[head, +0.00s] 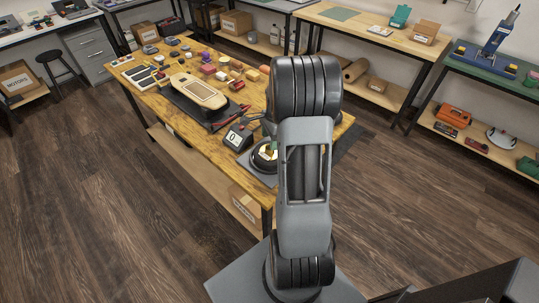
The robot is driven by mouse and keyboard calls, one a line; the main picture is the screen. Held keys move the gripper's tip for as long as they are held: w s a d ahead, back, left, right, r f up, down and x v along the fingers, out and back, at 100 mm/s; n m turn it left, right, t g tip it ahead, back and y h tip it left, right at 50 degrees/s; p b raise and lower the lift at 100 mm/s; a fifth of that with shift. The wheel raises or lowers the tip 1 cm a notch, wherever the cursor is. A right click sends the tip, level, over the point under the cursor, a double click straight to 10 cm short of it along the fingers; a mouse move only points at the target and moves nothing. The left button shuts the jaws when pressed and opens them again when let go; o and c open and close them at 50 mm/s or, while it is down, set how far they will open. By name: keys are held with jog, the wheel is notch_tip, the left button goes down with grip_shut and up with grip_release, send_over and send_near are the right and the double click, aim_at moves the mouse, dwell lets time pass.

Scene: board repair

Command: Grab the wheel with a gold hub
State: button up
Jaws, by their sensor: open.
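I cannot make out a wheel with a gold hub among the many small items on the wooden workbench (185,122). A dark round holder (257,163) with pale and green pieces in it stands at the bench's near right, partly hidden by my arm. Small dark and coloured parts lie at the bench's far end, too small to tell apart. My gripper does not show; my arm rises in front of the bench and hides its right part.
A tan oblong board (200,91) lies on a dark mat near the bench's middle. A small display (237,138) reading 0 stands near the front edge. Side benches with boxes and tools line the back and right. The wooden floor (120,220) at left is clear.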

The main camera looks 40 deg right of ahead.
aim_at(270, 153)
jog(key=shift+a+f, duration=0.2)
jog(key=shift+f, duration=1.85)
grip_shut()
